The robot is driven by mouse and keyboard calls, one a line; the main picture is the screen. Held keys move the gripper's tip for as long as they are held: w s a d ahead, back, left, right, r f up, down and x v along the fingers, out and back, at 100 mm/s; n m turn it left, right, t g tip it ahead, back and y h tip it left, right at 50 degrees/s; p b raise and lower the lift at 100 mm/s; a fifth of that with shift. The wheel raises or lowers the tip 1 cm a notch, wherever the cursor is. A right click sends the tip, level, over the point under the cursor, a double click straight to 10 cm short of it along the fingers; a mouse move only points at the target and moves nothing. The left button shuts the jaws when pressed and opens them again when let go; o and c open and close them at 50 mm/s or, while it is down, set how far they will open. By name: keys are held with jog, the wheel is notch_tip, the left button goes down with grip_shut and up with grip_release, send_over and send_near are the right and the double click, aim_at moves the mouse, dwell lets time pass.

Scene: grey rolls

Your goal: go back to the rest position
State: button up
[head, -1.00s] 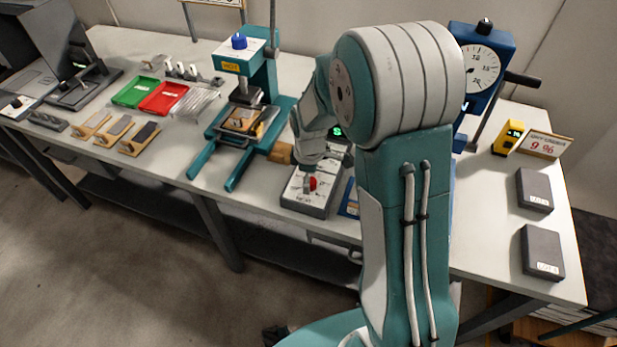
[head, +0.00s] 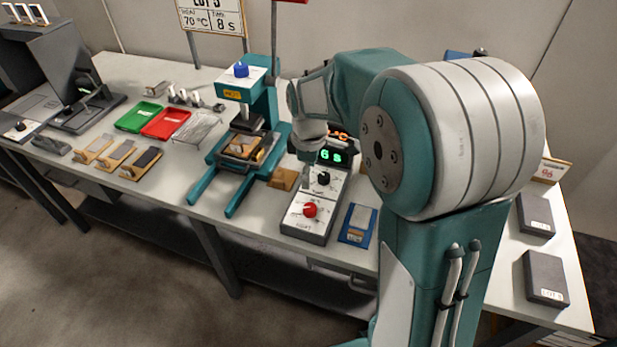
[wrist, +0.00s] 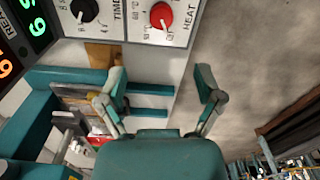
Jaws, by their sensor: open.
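My gripper (wrist: 160,75) is open and empty in the wrist view, its two fingers spread apart. In the head view my wrist is over the bench between the teal press and the control box, and the fingers are mostly hidden. The control box (head: 296,222) has a red HEAT knob (head: 310,210), a black TIME knob (head: 323,178) and a green display (head: 332,156) reading 6 s. Both knobs show in the wrist view, the red one (wrist: 161,15) close ahead of the fingers; I see no contact.
A blue pad (head: 357,224) lies right of the box. Green (head: 138,117) and red (head: 165,123) trays sit further left. My arm hides much of the bench's right side.

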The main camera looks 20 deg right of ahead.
dwell(0.3)
jog(key=s+r+m+t, duration=0.2)
jog(key=s+r+m, duration=0.3)
jog(key=s, duration=0.5)
jog(key=s+r+m+t, duration=0.3)
jog(key=s+r+m, duration=0.3)
jog(key=s, duration=0.5)
jog(key=shift+s+m+t, duration=0.15)
jog(key=shift+m+t, duration=0.15)
jog(key=shift+m, duration=0.6)
